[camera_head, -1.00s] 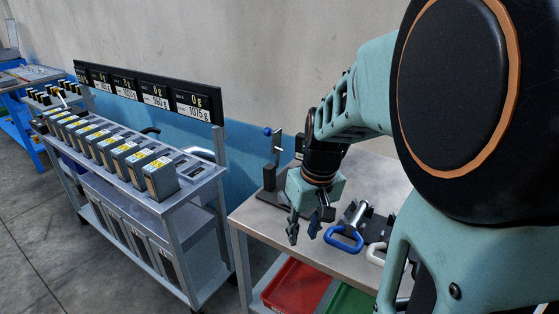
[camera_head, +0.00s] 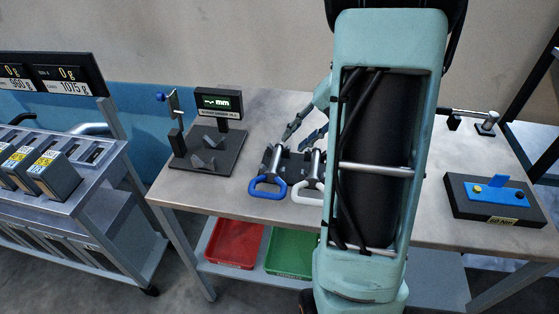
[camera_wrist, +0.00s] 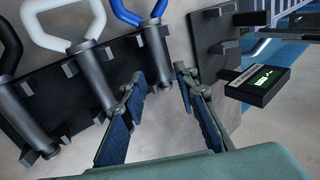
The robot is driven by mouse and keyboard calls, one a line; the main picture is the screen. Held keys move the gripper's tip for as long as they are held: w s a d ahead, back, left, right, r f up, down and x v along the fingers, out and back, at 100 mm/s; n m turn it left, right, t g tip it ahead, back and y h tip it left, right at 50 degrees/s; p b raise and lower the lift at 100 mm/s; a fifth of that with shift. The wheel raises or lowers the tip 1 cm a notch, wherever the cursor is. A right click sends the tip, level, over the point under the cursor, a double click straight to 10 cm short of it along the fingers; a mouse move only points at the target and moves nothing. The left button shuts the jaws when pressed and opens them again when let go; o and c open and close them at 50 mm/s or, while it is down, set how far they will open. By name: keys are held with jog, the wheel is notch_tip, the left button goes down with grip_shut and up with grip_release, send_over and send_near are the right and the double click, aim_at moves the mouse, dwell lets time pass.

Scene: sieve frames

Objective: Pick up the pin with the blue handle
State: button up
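The pin with the blue handle (camera_head: 268,187) lies on a dark rack (camera_head: 297,160) on the table, its blue loop toward the front edge. In the wrist view, its grey shaft (camera_wrist: 157,55) appears just beyond and between my fingertips. My gripper (camera_head: 304,138) is open and empty, above and behind the rack; its spread fingers also show in the wrist view (camera_wrist: 160,76). I cannot tell the exact gap to the pin. A white-handled pin (camera_head: 308,191) lies right beside it, partly hidden by my arm. The wrist view shows another grey pin (camera_wrist: 27,115) at left.
A measuring stand with a display (camera_head: 219,103) stands left of the rack. A red bin (camera_head: 235,243) and a green bin (camera_head: 290,254) sit on the lower shelf. A black block with a blue piece (camera_head: 495,200) is at right. A cart with boxes (camera_head: 40,165) is at left.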

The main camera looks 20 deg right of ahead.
aim_at(277, 160)
jog(key=x, duration=0.4)
jog(key=shift+a+f, duration=0.2)
jog(key=x, duration=0.2)
jog(key=s+x, duration=0.1)
jog(key=x, duration=0.1)
jog(key=shift+w+a+f, duration=0.1)
jog(key=shift+a+f, duration=0.05)
jog(key=shift+f, duration=0.05)
jog(key=shift+w+a+f, duration=0.15)
jog(key=shift+w+f, duration=0.05)
jog(key=shift+f, duration=0.2)
grip_shut()
jog(key=shift+r, duration=0.1)
